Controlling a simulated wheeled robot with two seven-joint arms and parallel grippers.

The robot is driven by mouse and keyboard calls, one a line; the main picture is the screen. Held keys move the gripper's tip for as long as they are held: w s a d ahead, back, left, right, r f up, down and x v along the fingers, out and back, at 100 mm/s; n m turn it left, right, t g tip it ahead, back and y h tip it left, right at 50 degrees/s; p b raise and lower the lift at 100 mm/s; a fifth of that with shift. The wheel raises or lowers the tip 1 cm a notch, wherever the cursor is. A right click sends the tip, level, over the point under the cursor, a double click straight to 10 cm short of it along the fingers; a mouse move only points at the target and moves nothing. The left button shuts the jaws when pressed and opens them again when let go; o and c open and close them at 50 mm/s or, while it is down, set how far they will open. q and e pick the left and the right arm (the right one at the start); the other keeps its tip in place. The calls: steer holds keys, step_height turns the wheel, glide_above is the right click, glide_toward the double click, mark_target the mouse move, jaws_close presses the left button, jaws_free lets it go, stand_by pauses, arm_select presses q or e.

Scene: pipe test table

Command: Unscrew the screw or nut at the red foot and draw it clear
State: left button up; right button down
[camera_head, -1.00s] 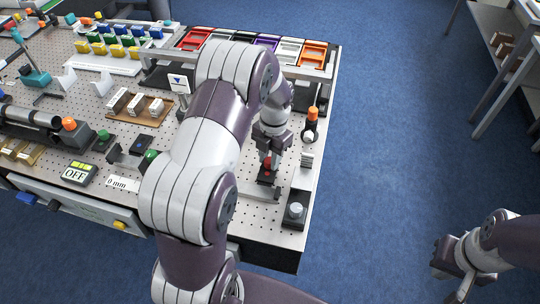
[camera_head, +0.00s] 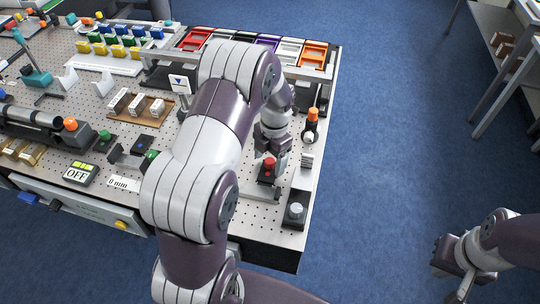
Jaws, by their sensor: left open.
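The red foot (camera_head: 268,166) stands on a dark block near the right end of the pegboard table, with a metal plate under it. My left gripper (camera_head: 270,154) points down just above the red foot, with its fingers open. I cannot make out a separate screw or nut at the foot at this size, nor whether the fingers touch anything. My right gripper (camera_head: 452,279) hangs over the blue floor at the lower right, away from the table. Whether its fingers are open is unclear.
An orange-topped post (camera_head: 312,115) and a small grey stack (camera_head: 307,160) stand right of my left gripper. A dark box with a round knob (camera_head: 295,210) sits at the front right corner. Coloured bins (camera_head: 313,55) line the back edge.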

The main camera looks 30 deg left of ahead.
arm_select(q)
steer(key=m, duration=0.2)
steer(key=shift+r+m, duration=0.15)
steer(key=shift+m, duration=0.15)
steer(key=shift+m+y, duration=0.3)
steer(key=shift+m, duration=0.6)
steer(key=shift+m+t+p, duration=0.3)
steer(key=shift+m+p, duration=0.1)
steer(key=shift+m, duration=0.5)
steer(key=m, duration=0.4)
steer(key=m+p, duration=0.1)
steer(key=m, duration=0.3)
steer(key=shift+t, duration=0.4)
steer(key=shift+m+p, duration=0.45)
steer(key=shift+m, duration=0.95)
